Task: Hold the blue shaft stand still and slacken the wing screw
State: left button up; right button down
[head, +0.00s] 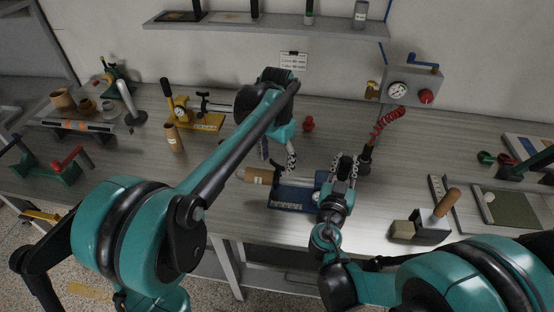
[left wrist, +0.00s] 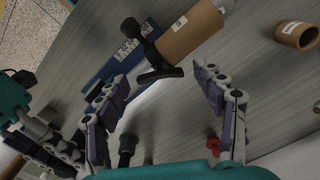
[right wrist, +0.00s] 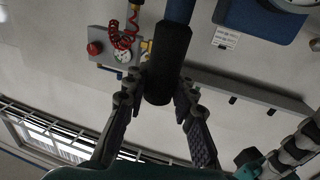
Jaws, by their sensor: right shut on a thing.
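The blue shaft stand (head: 293,197) lies on the bench at the middle front, with a brown cardboard roll (head: 260,175) at its left end. In the left wrist view, the black wing screw (left wrist: 152,52) shows beside the roll (left wrist: 190,35) and the stand's blue base (left wrist: 122,62). My left gripper (head: 279,148) is above the roll end, open, its fingers on either side below the screw and apart from it. My right gripper (head: 340,172) is at the stand's right end. In the right wrist view, it is shut on a black handle (right wrist: 167,65) with a blue bar (right wrist: 180,10).
A small red piece (head: 308,124) lies behind the stand. A wooden-handled block (head: 437,218) stands at right. A yellow gauge fixture (head: 196,119) stands at left.

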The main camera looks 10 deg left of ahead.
aim_at(277, 162)
pick_arm(q)
jog(key=c, duration=1)
jog(key=shift+n, duration=2)
jog(key=shift+c, duration=0.2)
jog(key=o, duration=1.2)
jog(key=shift+c, duration=0.2)
notch_tip(277, 162, up, 12)
